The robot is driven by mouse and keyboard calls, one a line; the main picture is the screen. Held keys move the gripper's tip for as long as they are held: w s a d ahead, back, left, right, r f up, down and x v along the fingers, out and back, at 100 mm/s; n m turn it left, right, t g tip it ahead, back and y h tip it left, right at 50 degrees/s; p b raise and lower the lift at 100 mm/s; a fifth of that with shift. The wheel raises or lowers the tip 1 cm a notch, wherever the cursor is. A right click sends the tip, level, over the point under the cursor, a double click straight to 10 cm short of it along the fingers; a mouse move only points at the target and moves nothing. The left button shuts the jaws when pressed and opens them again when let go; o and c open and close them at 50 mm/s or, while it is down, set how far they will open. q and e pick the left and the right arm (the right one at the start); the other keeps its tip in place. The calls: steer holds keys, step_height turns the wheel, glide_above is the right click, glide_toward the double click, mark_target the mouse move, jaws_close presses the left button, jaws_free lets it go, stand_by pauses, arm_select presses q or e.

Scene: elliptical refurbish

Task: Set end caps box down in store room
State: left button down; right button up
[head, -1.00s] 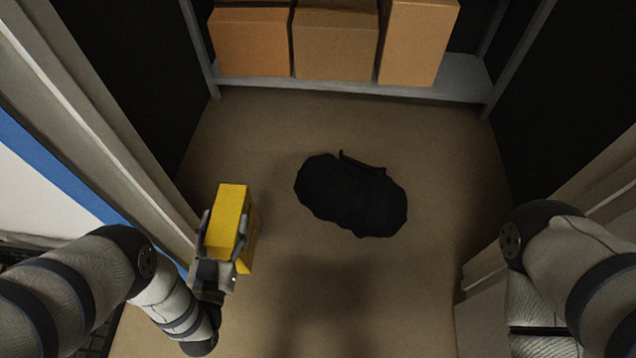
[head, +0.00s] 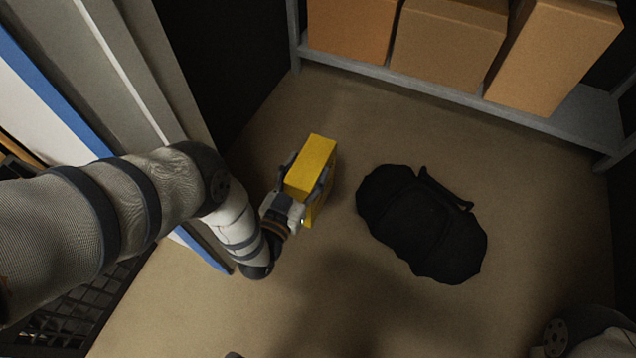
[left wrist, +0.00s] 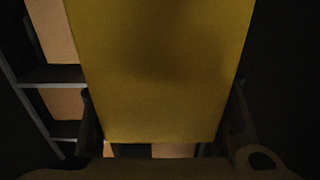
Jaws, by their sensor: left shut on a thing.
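A yellow box (head: 311,165) is held by my left gripper (head: 303,184), whose fingers are shut on its two sides. The box is upright in the head view, over the brown floor left of a black bag. I cannot tell exactly how high it is above the floor. In the left wrist view the yellow box (left wrist: 160,65) fills the middle, between the dark fingers.
A black bag (head: 420,222) lies on the floor right of the box. A metal shelf (head: 455,95) with brown cartons (head: 447,42) stands at the back. A doorframe (head: 140,75) is close to my left arm. Bare floor (head: 270,125) lies between the box and the shelf.

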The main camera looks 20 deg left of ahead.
arm_select(q)
steer(key=shift+w+d+f+b, duration=0.15)
steer(key=shift+w+f+b, duration=0.45)
steer(key=shift+w+f, duration=0.3)
steer(key=f+b, duration=0.3)
steer(key=b, duration=0.1)
steer(key=shift+w+d+f, duration=0.1)
steer(key=shift+w+f, duration=0.05)
steer(key=shift+w, duration=0.15)
steer(key=shift+f, duration=0.15)
steer(key=c, duration=0.6)
jaws_free()
